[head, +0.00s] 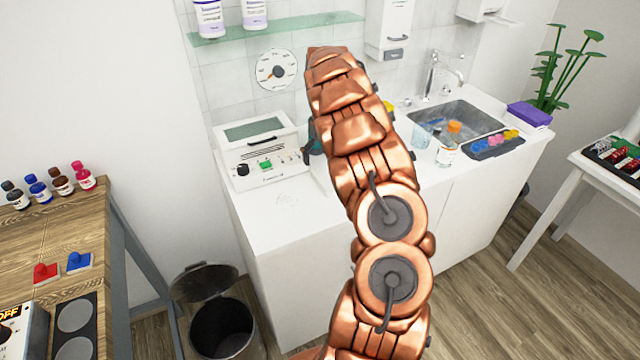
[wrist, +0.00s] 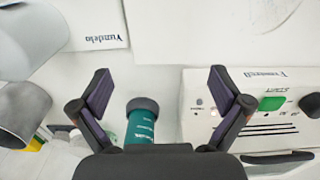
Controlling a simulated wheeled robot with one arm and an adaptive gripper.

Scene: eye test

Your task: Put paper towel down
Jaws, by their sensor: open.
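My gripper (wrist: 160,84) is open in the wrist view, its two dark fingers wide apart with nothing held between them. A teal bottle (wrist: 141,126) with a dark cap shows between the fingers, partly hidden by the gripper body and touching neither finger. I cannot pick out a paper towel for certain. A pale rounded, roll-like shape (wrist: 30,40) at the upper left of the wrist view may be one, but it is cut by the frame edge. In the head view my arm covers the middle of the white counter (head: 290,215) and hides most of my gripper.
A white device with a green button (head: 265,155) stands on the counter's left, also in the wrist view (wrist: 290,125). The counter's front left is clear. An open bin (head: 222,330) stands below.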

